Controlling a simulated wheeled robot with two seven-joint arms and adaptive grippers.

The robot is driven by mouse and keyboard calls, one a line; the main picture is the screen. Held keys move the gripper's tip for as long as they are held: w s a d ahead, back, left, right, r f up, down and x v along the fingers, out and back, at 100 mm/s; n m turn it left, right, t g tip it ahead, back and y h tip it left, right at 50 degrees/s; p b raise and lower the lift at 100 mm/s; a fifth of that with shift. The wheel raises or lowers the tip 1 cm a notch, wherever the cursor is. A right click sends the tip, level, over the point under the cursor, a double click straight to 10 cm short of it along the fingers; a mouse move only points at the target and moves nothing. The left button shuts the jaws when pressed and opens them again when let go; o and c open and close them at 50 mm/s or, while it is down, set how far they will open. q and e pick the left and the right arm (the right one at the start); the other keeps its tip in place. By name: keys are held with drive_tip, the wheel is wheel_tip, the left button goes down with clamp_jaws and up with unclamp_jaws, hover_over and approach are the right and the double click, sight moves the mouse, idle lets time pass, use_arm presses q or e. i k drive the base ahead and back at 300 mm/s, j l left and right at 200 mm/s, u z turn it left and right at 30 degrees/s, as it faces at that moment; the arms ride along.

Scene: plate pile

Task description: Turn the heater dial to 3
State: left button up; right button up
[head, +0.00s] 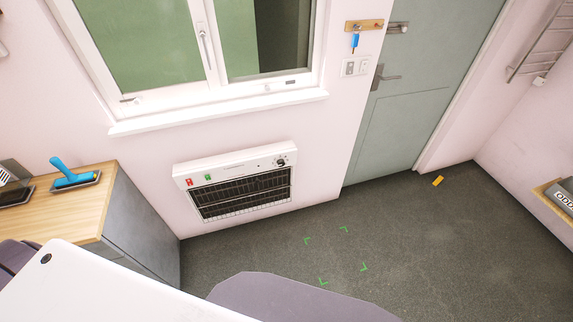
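A white wall heater (236,165) with a dark grille is mounted low on the pink wall under the window. A small dark dial (281,162) sits at the upper right of its front. The numbers around the dial are too small to read, so its setting cannot be told. A red switch (189,183) and a green switch (208,177) are at the upper left of the heater. Neither of my grippers is in view.
A wooden counter (112,176) with a blue-handled brush (72,174) stands left of the heater. A grey door (425,85) is to the right. Green corner marks (343,229) lie on clear dark floor before the heater. A yellow object (438,180) lies near the door.

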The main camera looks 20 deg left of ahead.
sight(281, 163)
drive_tip(key=i+l+u, duration=0.15)
drive_tip(key=l, duration=0.3)
drive_tip(key=i+l+u, duration=0.1)
drive_tip(key=l, duration=0.35)
drive_tip(key=i+l+u, duration=0.15)
drive_tip(key=l, duration=0.35)
drive_tip(key=i+l+u, duration=0.15)
drive_tip(key=l, duration=0.35)
drive_tip(key=l+u, duration=0.1)
drive_tip(key=l, duration=0.35)
drive_tip(key=i, duration=0.05)
